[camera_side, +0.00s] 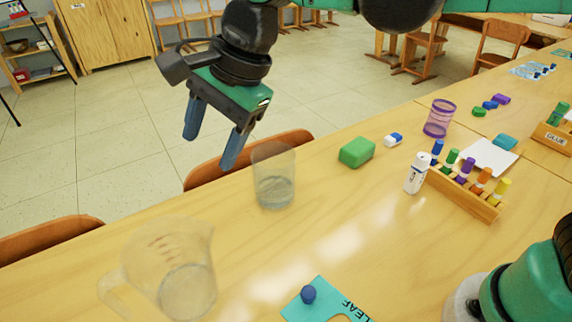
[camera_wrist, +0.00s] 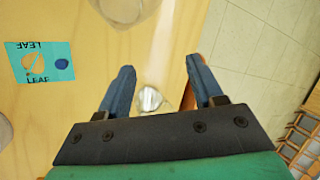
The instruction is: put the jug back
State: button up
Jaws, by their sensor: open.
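The clear jug (camera_side: 175,262) stands upright on the table at the front left in the side view, its handle towards the lower left. I cannot tell whether it holds liquid. A clear round form at the top edge of the wrist view, partly cut off, looks like the jug (camera_wrist: 122,8). A clear tumbler (camera_side: 273,180) stands to its right, with what looks like some water low inside. My gripper (camera_side: 213,135) is open and empty, above the table's far edge, apart from the jug. In the wrist view the tumbler (camera_wrist: 150,98) shows between the fingers (camera_wrist: 160,66).
A teal LEAF card (camera_side: 325,303) with a blue cap lies right of the jug. A green block (camera_side: 357,152), white bottle (camera_side: 417,173), purple mesh cup (camera_side: 439,118) and wooden rack (camera_side: 465,190) stand further right. Chair backs (camera_side: 250,158) line the far edge.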

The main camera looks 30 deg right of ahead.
jog(key=s+d+f+n+t+h, duration=0.2)
jog(key=d+n, duration=0.4)
jog(key=d, duration=0.5)
jog(key=s+d+f+n+t+h, duration=0.2)
jog(key=s+d+f+n, duration=0.2)
jog(key=d, duration=0.7)
jog(key=n, duration=0.2)
jog(key=shift+s+d+n+t, duration=0.2)
jog(key=shift+d+n+t, duration=0.1)
jog(key=shift+d, duration=0.05)
